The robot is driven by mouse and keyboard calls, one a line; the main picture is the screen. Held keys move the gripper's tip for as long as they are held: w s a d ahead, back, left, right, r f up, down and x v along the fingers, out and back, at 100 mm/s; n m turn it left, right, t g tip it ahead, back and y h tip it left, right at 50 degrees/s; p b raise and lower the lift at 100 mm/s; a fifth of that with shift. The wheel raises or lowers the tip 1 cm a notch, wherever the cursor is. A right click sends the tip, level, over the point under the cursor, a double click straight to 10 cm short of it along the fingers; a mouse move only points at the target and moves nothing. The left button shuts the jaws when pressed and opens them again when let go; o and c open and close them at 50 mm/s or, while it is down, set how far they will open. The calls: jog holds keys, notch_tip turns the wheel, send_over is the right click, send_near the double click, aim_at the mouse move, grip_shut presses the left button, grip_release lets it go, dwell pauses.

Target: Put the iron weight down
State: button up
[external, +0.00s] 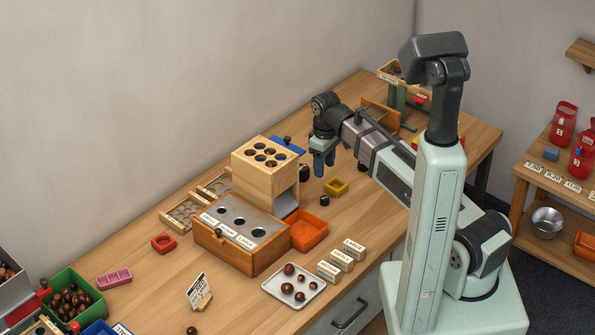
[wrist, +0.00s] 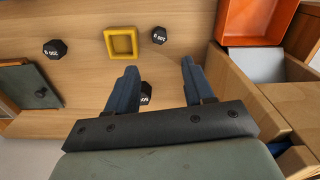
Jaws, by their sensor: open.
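Several black iron weights with white markings stand on the wooden table. In the wrist view, one weight (wrist: 146,93) shows between my open fingers, close to the left finger, which partly covers it. A second weight (wrist: 159,35) stands right of the yellow tray (wrist: 121,43), and a third weight (wrist: 55,49) left of it. My gripper (wrist: 160,85) has two blue fingers spread apart, with nothing clamped between them. In the external view, my gripper (external: 323,163) points down beside the wooden tower; a black weight (external: 304,173) shows just left of it and another weight (external: 324,201) nearer the front.
The wooden tower with holes (external: 265,160) stands close left of my gripper. An orange tray (external: 308,230) and a sorting box (external: 241,229) stand in front of it. The yellow tray (external: 336,187) is at right. Free tabletop lies around the yellow tray.

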jog(key=shift+o, duration=0.5)
jog(key=shift+r, duration=0.3)
jog(key=shift+d, duration=0.1)
